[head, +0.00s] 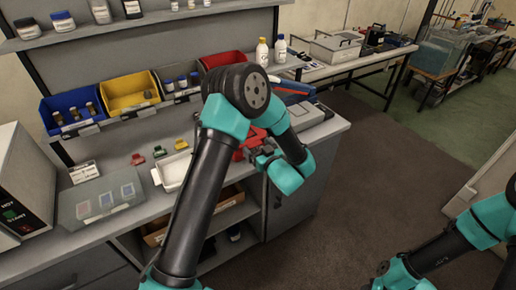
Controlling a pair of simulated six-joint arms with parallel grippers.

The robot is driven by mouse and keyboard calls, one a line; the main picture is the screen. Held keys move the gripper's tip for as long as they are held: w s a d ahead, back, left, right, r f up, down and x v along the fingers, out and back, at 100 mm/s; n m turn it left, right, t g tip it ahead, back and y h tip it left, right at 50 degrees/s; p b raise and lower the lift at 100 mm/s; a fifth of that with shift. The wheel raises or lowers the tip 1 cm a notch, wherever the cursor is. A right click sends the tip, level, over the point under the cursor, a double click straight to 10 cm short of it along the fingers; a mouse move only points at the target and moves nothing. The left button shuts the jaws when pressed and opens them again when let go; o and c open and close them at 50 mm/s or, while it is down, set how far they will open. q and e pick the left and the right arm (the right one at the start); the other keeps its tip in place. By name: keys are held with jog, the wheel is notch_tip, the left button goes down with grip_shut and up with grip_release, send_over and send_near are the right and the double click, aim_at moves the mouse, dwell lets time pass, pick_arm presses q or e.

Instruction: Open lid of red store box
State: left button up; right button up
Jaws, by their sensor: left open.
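A red box (253,138) sits on the bench near its front edge, largely hidden behind my left arm; I cannot make out its lid clearly. My left gripper (262,156) is dark and small in this view, at the front of the red box, with its jaws open. I cannot tell whether it touches the box. My right arm shows at the lower right, but its gripper is out of view.
A white tray (174,170), a clear-lidded case (100,200) and a grey machine (30,180) stand left. Bottles (262,52) stand behind. The floor at right is clear.

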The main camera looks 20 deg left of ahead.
pick_arm(q)
jog(key=shift+c, duration=0.3)
jog(key=c, duration=1.2)
jog(key=shift+r, duration=0.1)
